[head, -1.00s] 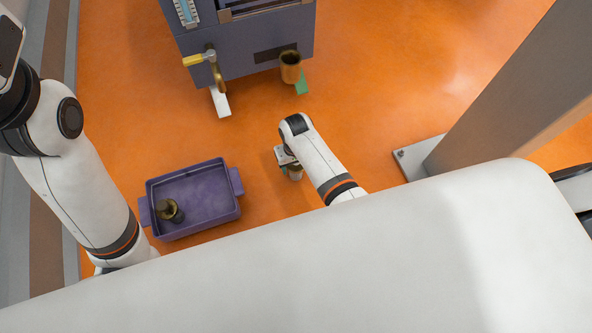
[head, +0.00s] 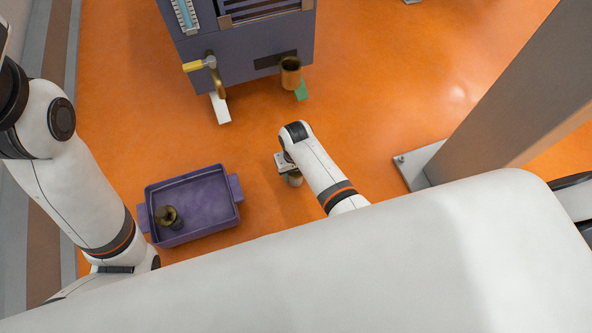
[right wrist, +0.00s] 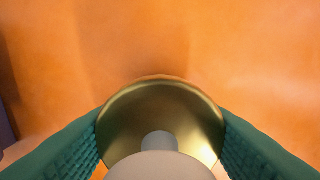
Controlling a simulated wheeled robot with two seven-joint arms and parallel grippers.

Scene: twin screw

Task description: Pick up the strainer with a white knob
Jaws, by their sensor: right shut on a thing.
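The strainer (right wrist: 160,103) is a round brass dome with a white knob (right wrist: 160,160) in the right wrist view. My right gripper (right wrist: 160,125) has its two teal ridged fingers against opposite sides of the dome, shut on it. In the head view my right gripper (head: 287,165) points down at the floor, right of the purple tub. A small dull rounded piece (head: 295,179) shows beneath it, mostly hidden by the hand. My left arm is at the left, but its gripper is not seen.
The purple tub (head: 208,230) has side handles and holds a dark brass part (head: 168,217). A grey-blue machine (head: 245,45) with a yellow-handled valve (head: 200,65) stands beyond. A brass cup (head: 290,72) is at its front. A grey post (head: 500,110) on a base plate stands right.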

